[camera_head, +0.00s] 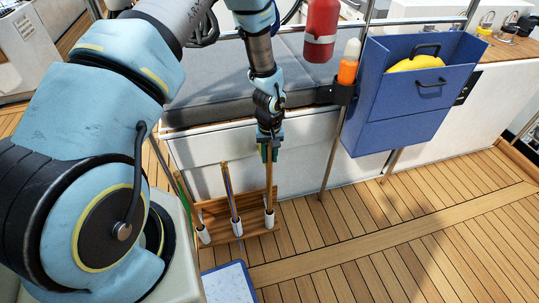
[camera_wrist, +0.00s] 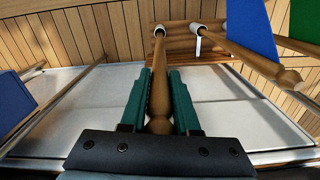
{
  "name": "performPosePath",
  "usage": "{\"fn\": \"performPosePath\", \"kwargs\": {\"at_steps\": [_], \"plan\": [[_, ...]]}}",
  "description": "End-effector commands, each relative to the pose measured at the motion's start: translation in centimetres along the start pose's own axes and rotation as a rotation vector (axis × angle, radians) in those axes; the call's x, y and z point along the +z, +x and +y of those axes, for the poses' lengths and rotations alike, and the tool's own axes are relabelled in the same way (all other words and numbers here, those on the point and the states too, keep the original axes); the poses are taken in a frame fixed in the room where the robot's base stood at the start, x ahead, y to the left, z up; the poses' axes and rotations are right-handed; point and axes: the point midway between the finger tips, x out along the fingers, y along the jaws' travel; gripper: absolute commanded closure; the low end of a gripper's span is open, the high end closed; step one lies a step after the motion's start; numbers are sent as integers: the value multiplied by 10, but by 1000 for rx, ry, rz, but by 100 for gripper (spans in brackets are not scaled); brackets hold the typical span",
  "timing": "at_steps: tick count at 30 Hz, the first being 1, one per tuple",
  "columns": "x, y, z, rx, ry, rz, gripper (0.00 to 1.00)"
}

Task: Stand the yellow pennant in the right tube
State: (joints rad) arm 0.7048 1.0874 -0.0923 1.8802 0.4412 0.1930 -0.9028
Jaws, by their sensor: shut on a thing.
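My gripper (camera_head: 268,149), with green fingers, is shut on a wooden pole (camera_head: 270,183). The pole also shows between the fingers in the wrist view (camera_wrist: 159,92). No yellow cloth can be made out on it, so I cannot confirm its colour. The pole stands nearly upright, and its lower end meets the mouth of the white right tube (camera_head: 269,220); how deep it sits is unclear. The wooden rack (camera_head: 252,226) also holds a middle tube (camera_head: 236,229) and a left tube (camera_head: 204,236), each with a pole. A blue pennant (camera_wrist: 250,27) shows beside the neighbouring pole (camera_wrist: 255,62).
A blue bin (camera_head: 400,125) with a yellow item (camera_head: 414,63) hangs right of the rack. An orange bottle (camera_head: 348,70) and a red cylinder (camera_head: 321,30) are near the rail. A grey bench (camera_head: 215,85) stands behind. The wooden deck (camera_head: 400,220) at right is clear.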

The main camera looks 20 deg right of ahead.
Motion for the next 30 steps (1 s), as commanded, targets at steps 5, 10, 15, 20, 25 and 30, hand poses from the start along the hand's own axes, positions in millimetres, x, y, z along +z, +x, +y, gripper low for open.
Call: {"fn": "performPosePath", "kwargs": {"at_steps": [5,10,15,20,25,30], "plan": [[0,5,0,0,0,1,100],[0,6,0,0,0,1,100],[0,5,0,0,0,1,68],[0,5,0,0,0,0,50],[0,5,0,0,0,0,35],[0,6,0,0,0,0,35]]}}
